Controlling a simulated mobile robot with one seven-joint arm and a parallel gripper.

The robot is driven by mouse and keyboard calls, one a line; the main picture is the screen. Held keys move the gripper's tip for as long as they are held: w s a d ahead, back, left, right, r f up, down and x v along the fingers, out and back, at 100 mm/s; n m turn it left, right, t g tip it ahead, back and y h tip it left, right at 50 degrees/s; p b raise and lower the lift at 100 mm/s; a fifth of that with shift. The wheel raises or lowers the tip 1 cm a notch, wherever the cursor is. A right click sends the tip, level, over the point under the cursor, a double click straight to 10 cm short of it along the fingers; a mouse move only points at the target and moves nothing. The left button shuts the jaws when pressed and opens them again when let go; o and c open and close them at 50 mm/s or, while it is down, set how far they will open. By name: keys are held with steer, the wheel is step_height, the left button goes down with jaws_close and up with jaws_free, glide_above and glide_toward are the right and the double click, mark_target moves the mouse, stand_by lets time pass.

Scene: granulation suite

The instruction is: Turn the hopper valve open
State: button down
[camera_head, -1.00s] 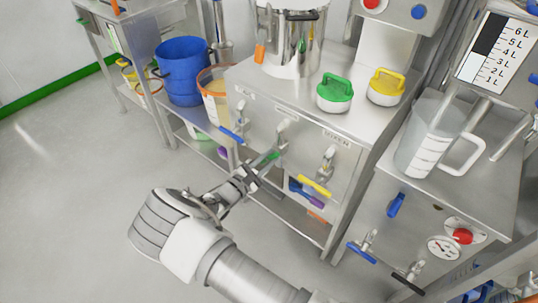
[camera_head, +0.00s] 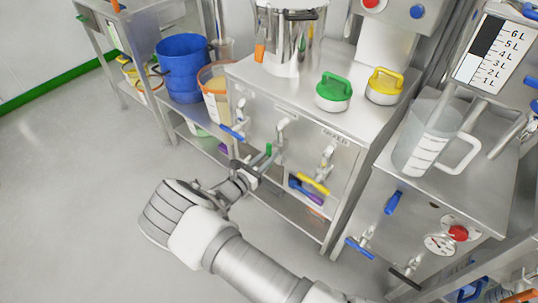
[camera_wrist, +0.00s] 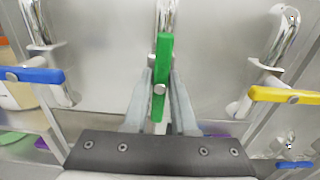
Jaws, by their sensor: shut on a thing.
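The valve with the green handle (camera_head: 268,150) is the middle one of three taps on the front of the steel cabinet (camera_head: 300,148). In the wrist view its green handle (camera_wrist: 164,60) stands upright, while the blue and yellow handles beside it lie nearly level. My gripper (camera_head: 262,163) is at this valve, and in the wrist view its fingers (camera_wrist: 162,85) are closed on either side of the green handle. The labels above the taps are too small to read surely, so I cannot tell which one names the hopper.
A blue-handled tap (camera_head: 232,132) is on the left and a yellow-handled tap (camera_head: 314,186) on the right, close to my gripper. Green-lidded (camera_head: 333,97) and yellow-lidded (camera_head: 385,90) items stand on the cabinet top. A measuring jug (camera_head: 425,140) stands at right. Floor at left is clear.

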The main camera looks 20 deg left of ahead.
stand_by(0.4)
steer(key=c, duration=0.7)
jaws_free()
steer(key=shift+s+a, duration=0.1)
steer(key=p+v, duration=0.2)
steer(key=v, duration=1.5)
steer(key=shift+s+p, duration=0.15)
steer(key=shift+p, duration=0.25)
